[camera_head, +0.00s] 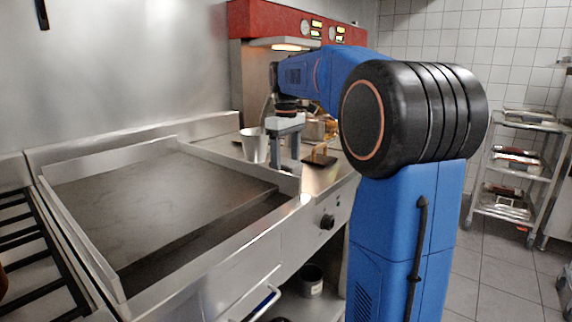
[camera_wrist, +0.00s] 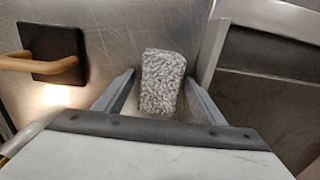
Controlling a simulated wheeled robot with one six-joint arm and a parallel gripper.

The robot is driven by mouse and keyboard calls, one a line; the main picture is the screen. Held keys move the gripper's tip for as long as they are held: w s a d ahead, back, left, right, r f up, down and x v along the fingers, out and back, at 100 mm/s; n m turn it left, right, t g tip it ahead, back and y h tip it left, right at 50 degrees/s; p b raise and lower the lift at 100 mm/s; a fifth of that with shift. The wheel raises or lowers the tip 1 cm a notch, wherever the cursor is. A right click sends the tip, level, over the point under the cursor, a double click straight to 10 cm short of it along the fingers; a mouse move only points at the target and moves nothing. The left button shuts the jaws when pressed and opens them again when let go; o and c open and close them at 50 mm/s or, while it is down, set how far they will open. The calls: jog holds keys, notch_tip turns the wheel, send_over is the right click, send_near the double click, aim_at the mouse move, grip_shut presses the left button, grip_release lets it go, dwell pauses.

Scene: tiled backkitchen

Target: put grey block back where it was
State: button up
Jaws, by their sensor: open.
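The grey block (camera_wrist: 162,82) has a rough, speckled surface and shows in the wrist view on the steel counter. My gripper (camera_wrist: 160,78) is open, with one finger on each side of the block. A narrow gap shows at the left finger; I cannot tell whether the right finger touches the block. In the head view my gripper (camera_head: 284,164) points down at the counter just beyond the griddle's right end. The block cannot be made out there.
A metal cup (camera_head: 253,146) stands left of my gripper. A black square with a wooden handle (camera_wrist: 58,52) lies left of the block in the wrist view. The raised griddle edge (camera_wrist: 213,62) is close on the block's right. The griddle plate (camera_head: 150,195) is bare.

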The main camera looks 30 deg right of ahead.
aim_at(286, 161)
notch_tip(286, 161, up, 12)
dwell(0.6)
jog(key=shift+r, duration=0.1)
